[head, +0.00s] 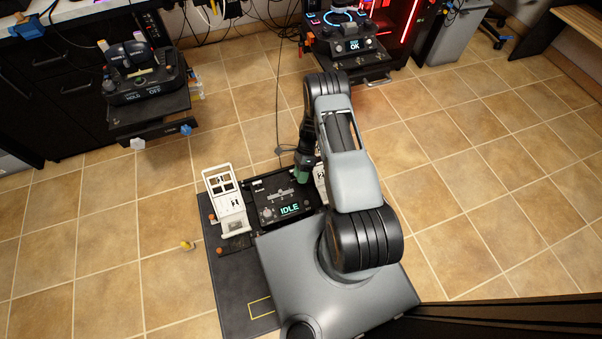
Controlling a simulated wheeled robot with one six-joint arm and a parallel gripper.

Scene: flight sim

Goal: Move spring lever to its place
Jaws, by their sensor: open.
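I cannot tell for sure which thing is the spring lever. A small yellow piece (187,245) lies alone on the tiled floor, left of the dark mat. A black panel (262,207) with an "IDLE" display and a pale lever-like shape on its face sits in front of my base. My gripper (301,177) points down at the right side of this panel, far to the right of the yellow piece. Its fingers are small and partly hidden, and nothing shows held in it.
White frames (226,200) flank the panel; the right one is partly hidden by my arm. A console (145,85) reading "OFF" stands upper left, with blue and white knobs below it. Another console (350,45) reading "OK" stands at the back. The tiled floor at right is clear.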

